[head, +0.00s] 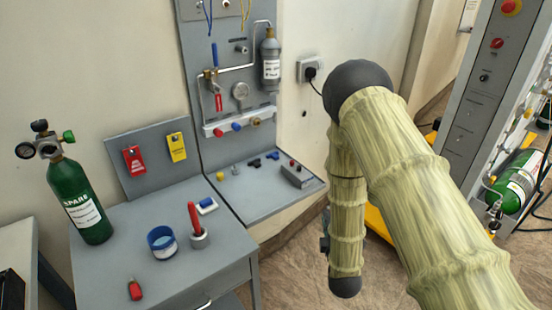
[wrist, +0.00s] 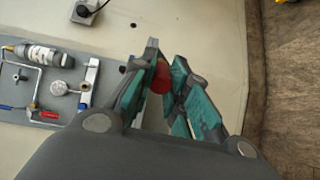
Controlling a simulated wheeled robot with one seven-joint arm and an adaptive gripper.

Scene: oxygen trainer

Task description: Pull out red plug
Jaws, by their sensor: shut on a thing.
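In the wrist view, my gripper (wrist: 162,75) is shut on a small red rounded piece, which looks like the red plug (wrist: 161,77). The fingers hide most of it. It is held clear of the wall panel, to the right of the white manifold (wrist: 90,82). In the head view, my arm hides the gripper and the held piece. The manifold (head: 228,129) sits low on the grey panel there. A red fitting (head: 217,132), a blue fitting (head: 236,127) and a brass one (head: 256,121) show along it.
A grey bench (head: 110,270) at the left bears a green cylinder (head: 83,205), a blue-rimmed tub (head: 162,242) and a red-handled tool (head: 195,220). Small parts and a grey box (head: 297,175) lie on the shelf below the manifold. A rack (head: 470,110) stands at the right.

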